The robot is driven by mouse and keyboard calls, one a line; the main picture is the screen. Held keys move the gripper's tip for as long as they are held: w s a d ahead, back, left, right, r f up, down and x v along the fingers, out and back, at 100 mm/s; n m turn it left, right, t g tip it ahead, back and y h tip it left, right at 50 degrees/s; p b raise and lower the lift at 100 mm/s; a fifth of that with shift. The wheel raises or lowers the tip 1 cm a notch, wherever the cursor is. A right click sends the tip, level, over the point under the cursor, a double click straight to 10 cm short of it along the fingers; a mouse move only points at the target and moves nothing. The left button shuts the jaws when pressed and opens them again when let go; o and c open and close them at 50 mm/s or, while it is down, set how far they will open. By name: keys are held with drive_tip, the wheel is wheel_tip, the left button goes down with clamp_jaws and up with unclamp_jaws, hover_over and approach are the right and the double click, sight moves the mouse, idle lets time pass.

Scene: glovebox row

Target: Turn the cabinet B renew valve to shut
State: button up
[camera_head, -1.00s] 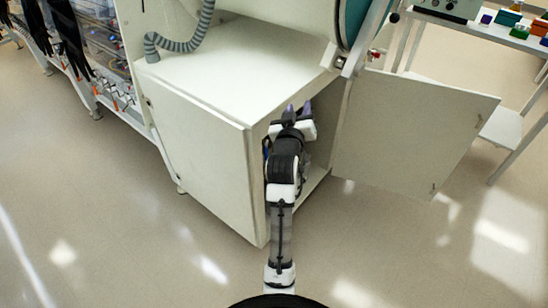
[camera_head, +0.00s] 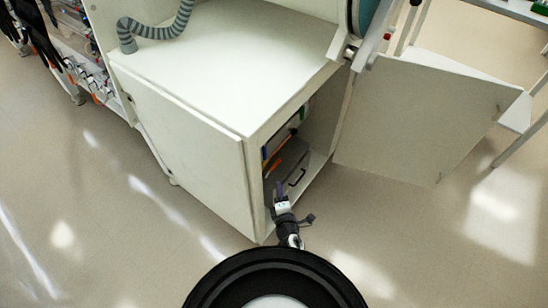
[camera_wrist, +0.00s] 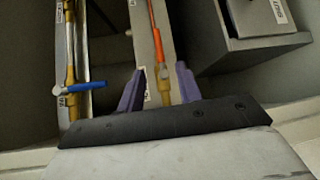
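The open cabinet (camera_head: 190,140) stands before me, with valves and pipes inside it. In the wrist view a blue lever (camera_wrist: 85,87) sticks out sideways from a brass pipe (camera_wrist: 71,45) on the left. A long orange lever (camera_wrist: 157,35) runs roughly along a second line, ending at a brass fitting (camera_wrist: 164,92). I cannot read which valve is the renew valve. My gripper (camera_wrist: 160,70) has two purple fingers spread apart. The orange lever and its fitting show in the gap, apparently beyond them, with no clear grip. In the head view my gripper (camera_head: 280,186) is low in the cabinet opening.
A grey box (camera_wrist: 245,50) with a label stands inside on the right, near the right finger. The cabinet door (camera_head: 430,115) hangs open to the right. The cabinet's front edge (camera_head: 250,190) is close on the left. Open floor lies in front.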

sight(275, 164)
drive_tip(key=w, duration=0.4)
drive_tip(key=w+a+f+b, duration=0.1)
drive_tip(key=w, duration=0.3)
drive_tip(key=w+a+b, duration=0.1)
drive_tip(key=w, duration=0.4)
drive_tip(key=shift+f, duration=0.3)
clamp_jaws()
